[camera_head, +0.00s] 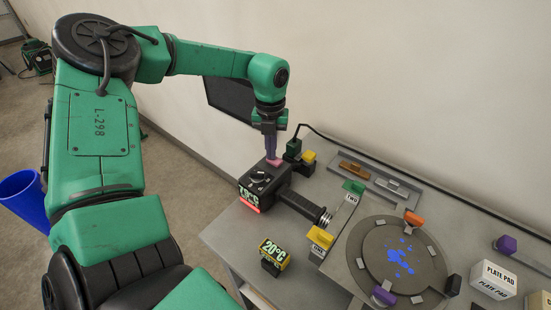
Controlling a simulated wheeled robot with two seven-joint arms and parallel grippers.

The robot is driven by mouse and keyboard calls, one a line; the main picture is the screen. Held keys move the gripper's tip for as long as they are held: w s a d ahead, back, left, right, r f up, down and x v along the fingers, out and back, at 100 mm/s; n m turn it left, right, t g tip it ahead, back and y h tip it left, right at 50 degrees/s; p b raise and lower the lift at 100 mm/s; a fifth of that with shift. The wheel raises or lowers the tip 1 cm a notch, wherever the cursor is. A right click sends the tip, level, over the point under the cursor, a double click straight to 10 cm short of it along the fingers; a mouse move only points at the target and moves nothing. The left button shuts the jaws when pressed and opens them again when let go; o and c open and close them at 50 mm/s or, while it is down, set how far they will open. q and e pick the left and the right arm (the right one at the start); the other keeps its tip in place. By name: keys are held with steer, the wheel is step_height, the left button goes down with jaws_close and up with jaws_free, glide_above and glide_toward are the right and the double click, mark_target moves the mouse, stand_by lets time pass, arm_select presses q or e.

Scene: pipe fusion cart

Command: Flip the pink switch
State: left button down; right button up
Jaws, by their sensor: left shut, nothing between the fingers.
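The pink switch (275,162) is a small pink piece on top of the black heater unit (253,181), at its back edge. The unit has a dial and a lit display on its front. My left gripper (271,155) points straight down with its fingers together and empty. Its tips are right at the pink switch and partly cover it. I cannot tell whether they touch it, or which way the switch is tipped. My right gripper is not in view.
A yellow switch (309,156) on a black block stands just right of my fingers, with a cable behind. A black-handled tool (303,206) sticks out from the unit. A 20°C box (273,253) and a round plate (385,256) are nearer. The wall is close behind.

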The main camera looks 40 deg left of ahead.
arm_select(q)
step_height(320, 180, up, 7)
steer(key=p, duration=0.3)
steer(key=shift+w+f, duration=0.1)
stand_by(0.4)
